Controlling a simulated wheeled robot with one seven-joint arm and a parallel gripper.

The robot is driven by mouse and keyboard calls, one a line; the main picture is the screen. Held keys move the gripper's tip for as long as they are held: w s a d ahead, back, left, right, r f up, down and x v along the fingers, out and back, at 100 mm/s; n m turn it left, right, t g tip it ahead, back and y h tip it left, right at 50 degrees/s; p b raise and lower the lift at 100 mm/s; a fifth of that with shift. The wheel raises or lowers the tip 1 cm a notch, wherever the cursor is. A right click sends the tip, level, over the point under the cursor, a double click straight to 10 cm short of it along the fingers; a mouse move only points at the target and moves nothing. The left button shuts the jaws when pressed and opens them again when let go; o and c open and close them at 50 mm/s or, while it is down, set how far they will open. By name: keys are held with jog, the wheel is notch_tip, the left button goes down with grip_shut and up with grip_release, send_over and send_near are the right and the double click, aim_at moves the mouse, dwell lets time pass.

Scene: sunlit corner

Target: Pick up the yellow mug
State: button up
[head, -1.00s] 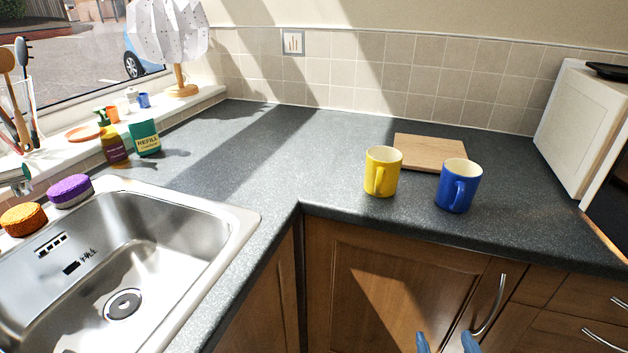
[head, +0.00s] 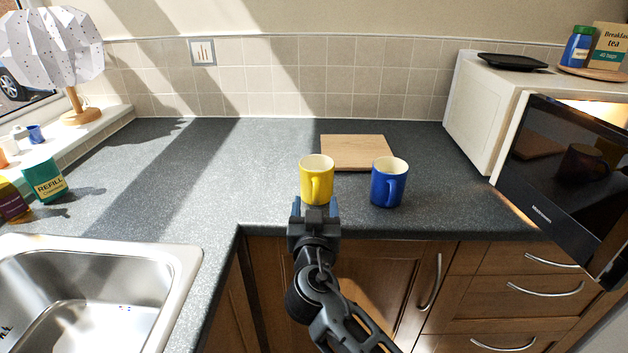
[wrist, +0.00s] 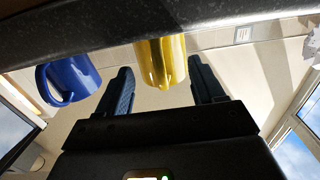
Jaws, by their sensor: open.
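The yellow mug (head: 317,178) stands upright on the dark counter near its front edge, its handle facing me. My gripper (head: 314,208) is open, just in front of the mug in the head view, and hides part of its base. In the wrist view, which looks upside down, the yellow mug (wrist: 160,60) shows between the two open fingers of my gripper (wrist: 163,88). I cannot tell whether the fingers reach around it.
A blue mug (head: 388,183) stands close to the right of the yellow one. A wooden board (head: 358,152) lies behind both. A microwave (head: 560,165) stands at the right. A sink (head: 95,295) is at the left. The counter left of the yellow mug is clear.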

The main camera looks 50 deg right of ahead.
aim_at(316, 200)
jog(key=x, duration=0.3)
jog(key=shift+d+r+p, duration=0.1)
jog(key=shift+d+p, duration=0.05)
jog(key=shift+p, duration=0.25)
grip_shut()
dwell(0.5)
